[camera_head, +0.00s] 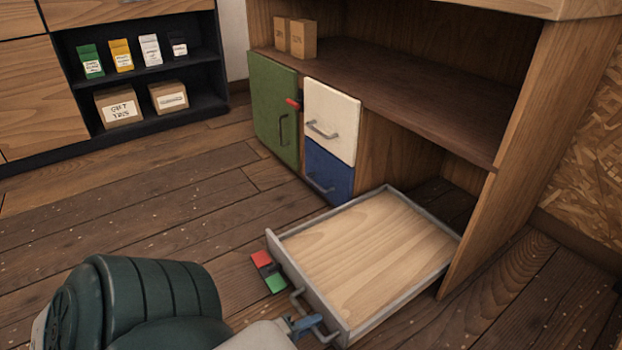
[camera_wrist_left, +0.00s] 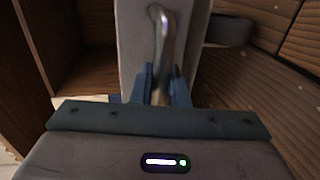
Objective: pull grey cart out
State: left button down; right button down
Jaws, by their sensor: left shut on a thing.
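The grey cart (camera_head: 286,283) is a low, shallow tray with grey walls and a light wooden floor. It stands on the floorboards, well out of the open bay under the wooden counter, with its far end still by the bay. My left gripper (camera_head: 305,325) is shut on the cart's handle (camera_head: 297,300) at the front face. In the left wrist view, the blue fingers (camera_wrist_left: 165,85) close around the metal handle (camera_wrist_left: 165,40) in front of the grey front panel (camera_wrist_left: 130,45). The cart looks empty. My right gripper is not in view.
A small red, dark and green block (camera_head: 268,271) is at the cart's front left corner. A green door (camera_head: 273,110), a white drawer (camera_head: 331,120) and a blue drawer (camera_head: 327,172) are closed beside the bay. Open floor (camera_head: 130,220) lies to the left.

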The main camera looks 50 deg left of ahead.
pick_arm(q)
jog(key=shift+s, duration=0.15)
jog(key=c, duration=1.5)
grip_release()
jog(key=p+v, duration=0.3)
jog(key=v, duration=0.7)
jog(key=shift+s, duration=0.35)
jog(key=shift+a, duration=0.1)
